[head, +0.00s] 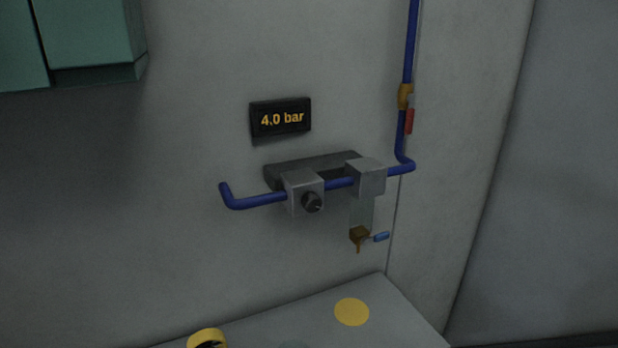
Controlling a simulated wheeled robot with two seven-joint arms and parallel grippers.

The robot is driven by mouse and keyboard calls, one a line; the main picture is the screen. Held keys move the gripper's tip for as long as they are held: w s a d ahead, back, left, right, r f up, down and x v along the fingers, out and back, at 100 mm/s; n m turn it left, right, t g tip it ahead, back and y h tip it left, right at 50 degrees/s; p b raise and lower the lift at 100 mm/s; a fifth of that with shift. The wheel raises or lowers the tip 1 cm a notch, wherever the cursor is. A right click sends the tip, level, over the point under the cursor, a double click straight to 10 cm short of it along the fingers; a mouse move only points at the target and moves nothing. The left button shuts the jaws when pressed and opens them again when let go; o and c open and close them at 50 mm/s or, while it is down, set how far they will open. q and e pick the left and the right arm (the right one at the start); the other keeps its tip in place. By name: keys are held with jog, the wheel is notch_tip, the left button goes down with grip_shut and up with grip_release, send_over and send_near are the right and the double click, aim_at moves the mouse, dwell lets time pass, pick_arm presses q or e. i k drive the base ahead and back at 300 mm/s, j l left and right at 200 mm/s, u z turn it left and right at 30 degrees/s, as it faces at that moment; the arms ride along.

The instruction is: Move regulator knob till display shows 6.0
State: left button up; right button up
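The display (280,118) is a black box on the wall and reads "4.0 bar" in yellow. Below it, a grey regulator block (301,181) sits on the blue pipe. The regulator knob (312,202) is a small dark round knob on the front of that block, with a light mark low on its face. Nothing covers the knob or the display. Neither of my grippers is in the head view.
A second grey block (366,178) has a brass tap (359,236) with a blue handle below it. The blue pipe (410,45) rises at right past a red-handled valve (409,120). A grey surface (270,325) below bears a yellow disc (352,312) and a yellow ring (206,338). A green cabinet (88,32) hangs upper left.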

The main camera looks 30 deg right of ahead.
aim_at(311, 202)
jog(key=z, duration=1.05)
